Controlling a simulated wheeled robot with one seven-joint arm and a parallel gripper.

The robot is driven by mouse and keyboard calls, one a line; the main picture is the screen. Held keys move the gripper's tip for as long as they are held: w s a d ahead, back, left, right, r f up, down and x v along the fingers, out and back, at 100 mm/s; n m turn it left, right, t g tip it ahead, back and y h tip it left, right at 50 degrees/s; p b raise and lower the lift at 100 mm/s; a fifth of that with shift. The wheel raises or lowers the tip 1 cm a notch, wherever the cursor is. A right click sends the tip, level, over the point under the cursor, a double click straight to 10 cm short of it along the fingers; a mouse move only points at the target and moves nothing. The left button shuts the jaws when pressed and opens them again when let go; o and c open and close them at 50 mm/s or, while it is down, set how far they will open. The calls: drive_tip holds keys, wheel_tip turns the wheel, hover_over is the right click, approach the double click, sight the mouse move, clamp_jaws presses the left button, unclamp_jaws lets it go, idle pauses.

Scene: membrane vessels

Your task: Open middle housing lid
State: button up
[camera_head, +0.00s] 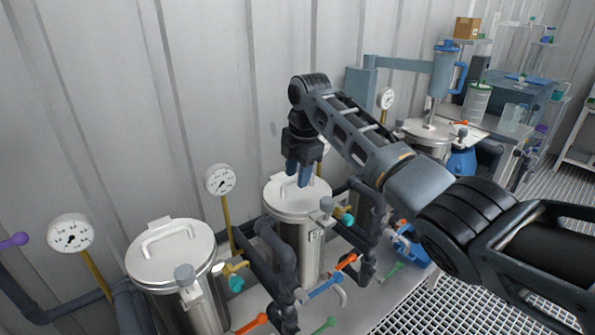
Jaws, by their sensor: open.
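The middle housing (297,245) is a steel cylinder with a flat round lid (287,204) that lies closed on its top. A bar handle (279,185) stands on the lid, partly hidden by my gripper. A grey knob (327,204) sits at the lid's front right edge. My gripper (298,180) points down from my arm over the lid, its blue fingers at the handle. It is open. I cannot tell whether the fingers touch the handle or straddle it.
A left housing (205,300) with a closed lid (170,250) stands nearby. Dark pipes (277,255) and coloured valve levers (325,286) crowd the front. Gauges (220,180) rise behind. A right housing (427,137) stands beyond my arm, near a stirrer (443,75). A corrugated wall closes the back.

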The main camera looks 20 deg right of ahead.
clamp_jaws()
idle(0.6)
